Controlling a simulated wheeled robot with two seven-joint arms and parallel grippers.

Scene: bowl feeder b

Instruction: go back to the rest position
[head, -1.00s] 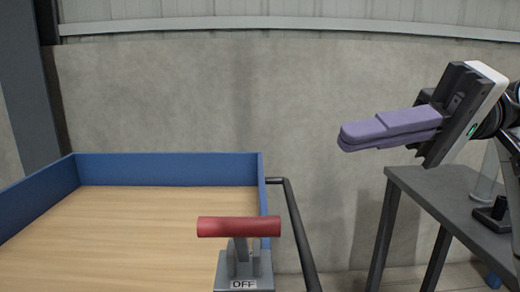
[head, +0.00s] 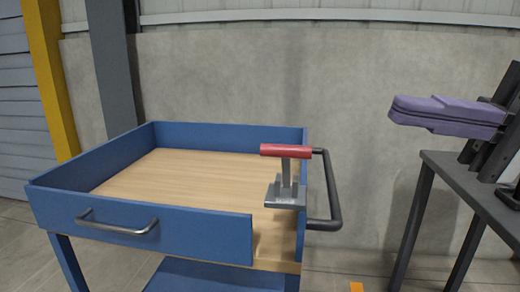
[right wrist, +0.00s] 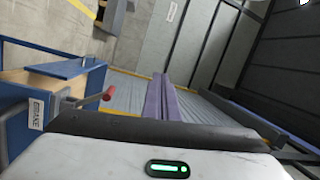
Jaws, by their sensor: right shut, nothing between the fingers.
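My right gripper (head: 396,110) is at the right edge of the head view, raised above a dark table. Its purple fingers are pressed together, with nothing between them, and point left. They also show in the right wrist view (right wrist: 160,98), side by side. The gripper is apart from the cart and its lever. My left gripper is not in view.
A blue cart (head: 150,222) with a bare wooden top stands at centre left. A red-handled lever (head: 286,152) stands at its right front corner, beside a black push handle (head: 334,190). A dark table (head: 450,170) is at right. Floor shows between them.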

